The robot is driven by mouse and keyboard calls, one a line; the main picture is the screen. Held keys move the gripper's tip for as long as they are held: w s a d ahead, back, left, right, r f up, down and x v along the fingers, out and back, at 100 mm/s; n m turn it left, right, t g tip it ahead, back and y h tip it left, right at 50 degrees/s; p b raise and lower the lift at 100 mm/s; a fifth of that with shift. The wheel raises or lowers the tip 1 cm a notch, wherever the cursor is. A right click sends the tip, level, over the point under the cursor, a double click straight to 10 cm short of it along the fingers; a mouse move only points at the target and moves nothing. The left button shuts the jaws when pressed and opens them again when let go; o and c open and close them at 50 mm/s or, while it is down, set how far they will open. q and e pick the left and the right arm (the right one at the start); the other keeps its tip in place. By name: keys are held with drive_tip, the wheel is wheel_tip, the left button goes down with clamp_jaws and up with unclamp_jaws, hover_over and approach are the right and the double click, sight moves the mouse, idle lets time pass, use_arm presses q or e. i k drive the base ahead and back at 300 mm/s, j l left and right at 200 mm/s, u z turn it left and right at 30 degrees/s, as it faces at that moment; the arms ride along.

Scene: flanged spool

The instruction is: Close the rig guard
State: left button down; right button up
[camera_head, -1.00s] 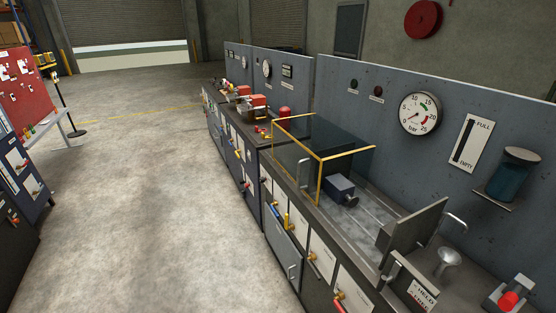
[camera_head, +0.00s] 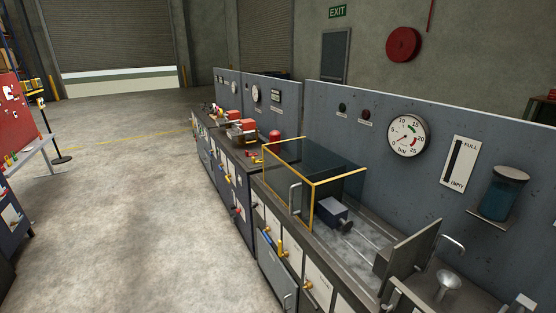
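The rig guard (camera_head: 314,183) is a transparent dark box with yellow edges on the rig bench at the centre. It has a grey vertical handle (camera_head: 295,198) on its near left side. It stands over the left part of the rig bed (camera_head: 362,246). A dark blue block with a black round end (camera_head: 332,213) lies at the guard's right end, partly beyond its yellow frame. A grey upright plate (camera_head: 415,248) stands at the right end of the bed, apart from the guard. Neither of my grippers is in view.
A pressure gauge (camera_head: 407,135), a level indicator (camera_head: 458,164) and a blue-filled jar (camera_head: 502,193) are on the back panel. A funnel (camera_head: 447,281) stands at the lower right. Valves and cabinets line the bench front. The concrete floor (camera_head: 130,210) at left is clear.

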sight(291, 207)
drive_tip(key=i+j+u, duration=0.3)
drive_tip(key=i, duration=0.4)
drive_tip(key=i+j+u, duration=0.3)
drive_tip(key=i, duration=0.4)
drive_tip(key=i+u, duration=0.25)
drive_tip(key=i, duration=0.45)
drive_tip(key=i+j+z, duration=0.15)
drive_tip(key=i+z, duration=0.3)
drive_tip(key=i, duration=0.15)
drive_tip(key=i+j+z, duration=0.9)
drive_tip(key=i, duration=0.15)
